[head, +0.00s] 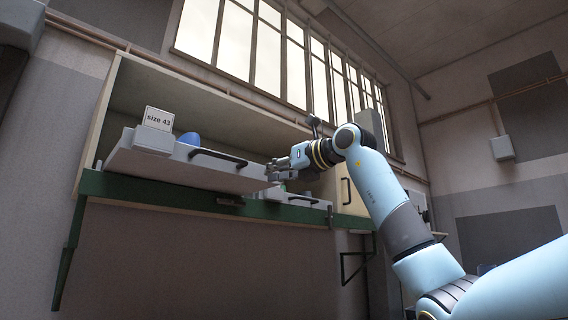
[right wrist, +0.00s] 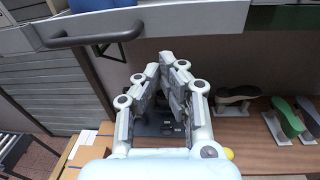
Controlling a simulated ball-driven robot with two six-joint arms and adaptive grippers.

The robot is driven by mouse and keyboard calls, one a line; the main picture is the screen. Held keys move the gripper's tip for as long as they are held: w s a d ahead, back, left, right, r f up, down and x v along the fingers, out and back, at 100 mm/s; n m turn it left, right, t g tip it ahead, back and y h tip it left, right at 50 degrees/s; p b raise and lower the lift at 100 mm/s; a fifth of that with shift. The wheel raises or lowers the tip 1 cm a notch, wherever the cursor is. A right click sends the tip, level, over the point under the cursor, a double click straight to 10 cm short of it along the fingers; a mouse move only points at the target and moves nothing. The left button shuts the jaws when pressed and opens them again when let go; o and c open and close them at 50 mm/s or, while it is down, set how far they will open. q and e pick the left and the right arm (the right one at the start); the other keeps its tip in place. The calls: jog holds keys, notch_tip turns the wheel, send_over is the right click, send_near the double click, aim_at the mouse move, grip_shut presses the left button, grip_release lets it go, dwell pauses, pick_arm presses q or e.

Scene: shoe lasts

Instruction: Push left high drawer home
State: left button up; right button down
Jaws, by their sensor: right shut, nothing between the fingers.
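The left high drawer (head: 180,165) is a pale grey tray that juts out over the green rail of the cabinet in the head view. It has a dark bar handle (head: 218,156), a "size 43" card (head: 158,119) and a blue object (head: 190,138) inside. My right gripper (head: 272,170) is shut and empty at the drawer's right end; whether it touches cannot be told. In the right wrist view its fingers (right wrist: 172,62) come together below the drawer front (right wrist: 190,22), right of the handle (right wrist: 92,38). My left gripper is not in view.
A lower-set grey drawer (head: 290,198) with a dark handle sits right of the left one, partly behind my gripper. The green rail (head: 150,192) runs below. In the right wrist view, shoe lasts (right wrist: 287,118) stand on a wooden bench (right wrist: 245,135).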

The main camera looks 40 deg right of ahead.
aim_at(254, 168)
jog(key=shift+h, duration=0.8)
jog(key=w+r+p, duration=0.1)
jog(key=w+p, duration=0.1)
jog(key=w+r+p, duration=0.1)
jog(key=w, duration=0.1)
jog(key=w+d+r+p, duration=0.1)
jog(key=w+p, duration=0.1)
jog(key=w, duration=0.1)
jog(key=shift+r+p, duration=0.15)
jog(key=shift+p, duration=0.2)
jog(key=shift+w+a+p, duration=0.1)
jog(key=shift+w+p, duration=0.4)
jog(key=shift+w, duration=0.15)
jog(key=shift+w+a+p, duration=0.1)
jog(key=shift+w+p, duration=0.8)
jog(key=shift+w+a+p, duration=0.1)
jog(key=shift+w+p, duration=0.75)
jog(key=shift+w, duration=0.6)
jog(key=shift+f, duration=0.2)
